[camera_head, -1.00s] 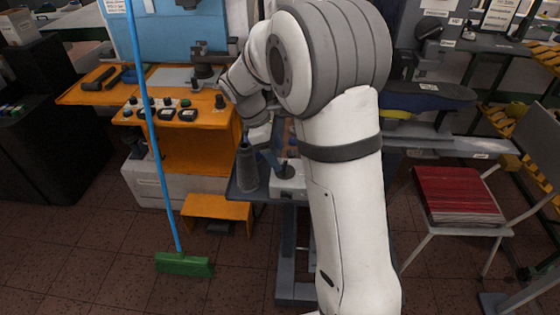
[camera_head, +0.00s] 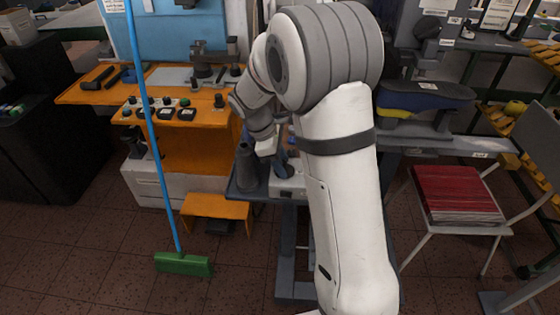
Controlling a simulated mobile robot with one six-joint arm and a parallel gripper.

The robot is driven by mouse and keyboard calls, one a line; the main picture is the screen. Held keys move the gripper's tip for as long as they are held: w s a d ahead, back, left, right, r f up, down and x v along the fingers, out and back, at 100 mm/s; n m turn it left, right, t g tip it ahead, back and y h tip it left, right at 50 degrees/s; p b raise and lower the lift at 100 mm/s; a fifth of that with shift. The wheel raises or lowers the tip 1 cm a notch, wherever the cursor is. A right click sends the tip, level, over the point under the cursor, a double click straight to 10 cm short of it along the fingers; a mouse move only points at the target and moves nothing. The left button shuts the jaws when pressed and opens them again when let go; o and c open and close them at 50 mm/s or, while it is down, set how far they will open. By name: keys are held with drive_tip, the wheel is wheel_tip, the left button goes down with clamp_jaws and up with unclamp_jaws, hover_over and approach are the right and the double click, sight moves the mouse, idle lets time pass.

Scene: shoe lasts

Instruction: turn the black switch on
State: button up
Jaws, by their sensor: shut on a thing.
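A white box (camera_head: 286,187) on a low grey stand carries a dark blue-black lever (camera_head: 281,158), which looks like the black switch. The lever stands nearly upright and partly shows. My gripper (camera_head: 268,148) is at the lever's upper left, small and partly covered by my own arm. Its fingers look closed at the lever, but the contact itself is hard to make out.
A dark grey bottle-shaped thing (camera_head: 246,165) stands close left of my gripper. An orange bench (camera_head: 205,150) with several knobs is further left, with a blue-handled green broom (camera_head: 183,264) before it. A chair with a red stack (camera_head: 457,194) is right.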

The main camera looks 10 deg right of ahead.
drive_tip(key=shift+w, duration=0.1)
drive_tip(key=c, duration=0.3)
drive_tip(key=shift+r+m, duration=0.1)
drive_tip(key=shift+m, duration=0.2)
drive_tip(key=m+p, duration=0.1)
drive_tip(key=m+g+y, duration=0.1)
drive_tip(key=m, duration=0.1)
drive_tip(key=shift+w+d+m+p, duration=0.15)
drive_tip(key=shift+m+p, duration=0.15)
drive_tip(key=shift+p, duration=0.05)
drive_tip(key=m+g+y+p, duration=0.1)
drive_tip(key=m, duration=0.3)
drive_tip(key=shift+w+d+m, duration=0.1)
drive_tip(key=shift+m, duration=0.2)
drive_tip(key=m+y, duration=0.1)
drive_tip(key=m, duration=0.1)
drive_tip(key=m+g+y, duration=0.1)
drive_tip(key=m, duration=0.1)
drive_tip(key=shift+d+m, duration=0.2)
drive_tip(key=shift+m, duration=0.1)
drive_tip(key=shift+d+m+y+p, duration=0.15)
drive_tip(key=shift+m+y, duration=0.25)
drive_tip(key=shift+m, duration=0.7)
drive_tip(key=shift+m+y+p, duration=0.15)
drive_tip(key=shift+m+y, duration=0.25)
drive_tip(key=shift+m, duration=0.7)
drive_tip(key=o, duration=1)
